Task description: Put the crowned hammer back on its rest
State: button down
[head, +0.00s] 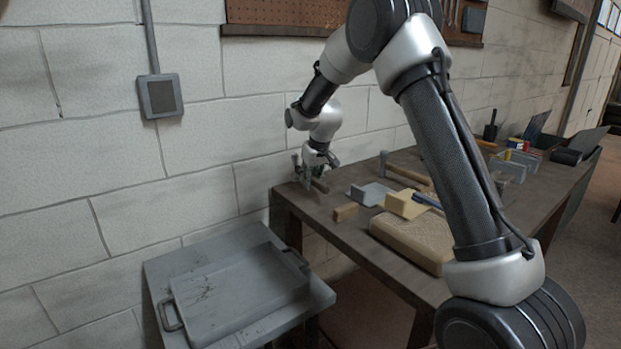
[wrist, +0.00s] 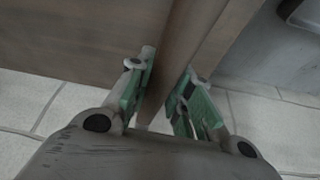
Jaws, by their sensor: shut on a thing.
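My gripper (head: 312,180) is at the back left corner of the bench, low over the top. In the wrist view its green-padded fingers (wrist: 166,100) are closed on a long brown wooden bar (wrist: 188,55), which looks like a hammer handle. In the head view a short brown end (head: 320,186) shows beside the fingers; the hammer's head and face cannot be made out. Whether it touches the bench is unclear. Another hammer (head: 408,175) with a pale wooden handle lies farther right. I cannot tell which piece is the rest; a grey bracket (head: 370,193) and a yellow block (head: 405,204) stand nearby.
A small wooden block (head: 345,212) and a large beige pad (head: 412,243) lie on the bench (head: 335,233). A blue-handled tool (head: 428,201) lies by the yellow block. A grey tray (head: 235,290) sits on a lower stand at left. The wall is close behind.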

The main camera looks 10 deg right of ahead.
jog(key=shift+f, duration=0.4)
jog(key=c, duration=1.2)
grip_release()
